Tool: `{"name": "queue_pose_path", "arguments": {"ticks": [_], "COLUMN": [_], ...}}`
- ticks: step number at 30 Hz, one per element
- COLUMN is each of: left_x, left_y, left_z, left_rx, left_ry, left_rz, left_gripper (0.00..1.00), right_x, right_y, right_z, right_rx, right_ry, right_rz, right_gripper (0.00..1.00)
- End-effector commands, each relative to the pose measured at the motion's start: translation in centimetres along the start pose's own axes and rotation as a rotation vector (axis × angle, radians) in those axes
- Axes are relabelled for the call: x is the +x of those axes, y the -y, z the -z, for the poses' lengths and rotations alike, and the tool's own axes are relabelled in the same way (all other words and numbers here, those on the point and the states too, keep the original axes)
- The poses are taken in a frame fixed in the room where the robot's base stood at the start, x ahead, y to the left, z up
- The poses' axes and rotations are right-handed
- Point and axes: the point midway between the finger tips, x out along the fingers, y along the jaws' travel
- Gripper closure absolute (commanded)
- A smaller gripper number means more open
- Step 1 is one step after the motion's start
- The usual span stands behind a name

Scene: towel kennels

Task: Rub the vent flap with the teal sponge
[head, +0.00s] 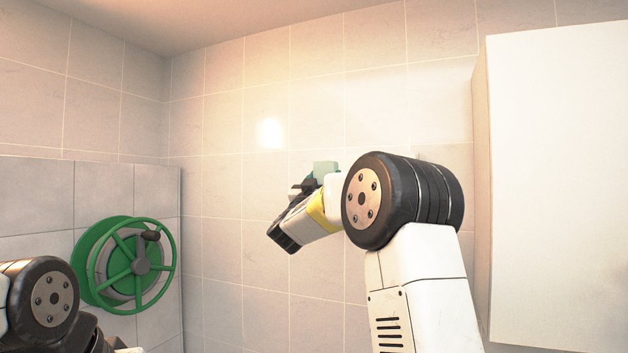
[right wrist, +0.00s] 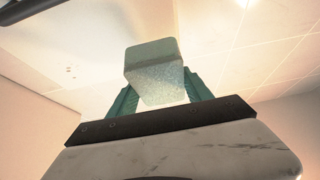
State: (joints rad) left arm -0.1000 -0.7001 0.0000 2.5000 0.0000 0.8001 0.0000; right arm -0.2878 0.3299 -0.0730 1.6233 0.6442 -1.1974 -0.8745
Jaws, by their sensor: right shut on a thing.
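The teal sponge (right wrist: 155,72) is a pale teal block between the two green-teal fingers of my right gripper (right wrist: 163,93) in the right wrist view. The gripper is shut on it. In the head view the sponge (head: 326,168) shows partly above my right gripper (head: 312,183), in front of the tiled wall, with the arm hiding part of it. I cannot tell whether it touches anything. I cannot make out the vent flap for sure in either view; my right arm covers part of the wall. My left arm shows at the lower left, but its gripper is out of view.
A green hose reel (head: 128,264) with a dark handle is mounted on the grey panel (head: 105,193) at the left. A white cabinet (head: 560,180) stands out from the wall at the right. The tiled wall between them looks clear.

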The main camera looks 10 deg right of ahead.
Motion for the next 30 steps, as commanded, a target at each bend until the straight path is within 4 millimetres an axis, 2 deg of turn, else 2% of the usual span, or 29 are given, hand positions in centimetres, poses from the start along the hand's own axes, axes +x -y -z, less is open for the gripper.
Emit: {"name": "queue_pose_path", "arguments": {"ticks": [12, 23, 30], "left_x": [0.0, 0.0, 0.0], "left_y": [0.0, 0.0, 0.0], "left_z": [0.0, 0.0, 0.0], "left_rx": [0.0, 0.0, 0.0], "left_ry": [0.0, 0.0, 0.0], "left_rz": [0.0, 0.0, 0.0], "left_gripper": [0.64, 0.64, 0.64], "right_x": [-0.4, -2.7, -2.9], "right_y": [0.0, 0.0, 0.0], "right_z": [0.3, 1.6, 1.7], "right_rx": [0.0, 0.0, -0.001], "right_ry": [-0.001, -0.001, -0.001], "right_rz": [0.0, 0.001, -0.001], "right_gripper": [0.74, 0.74, 0.74]}}
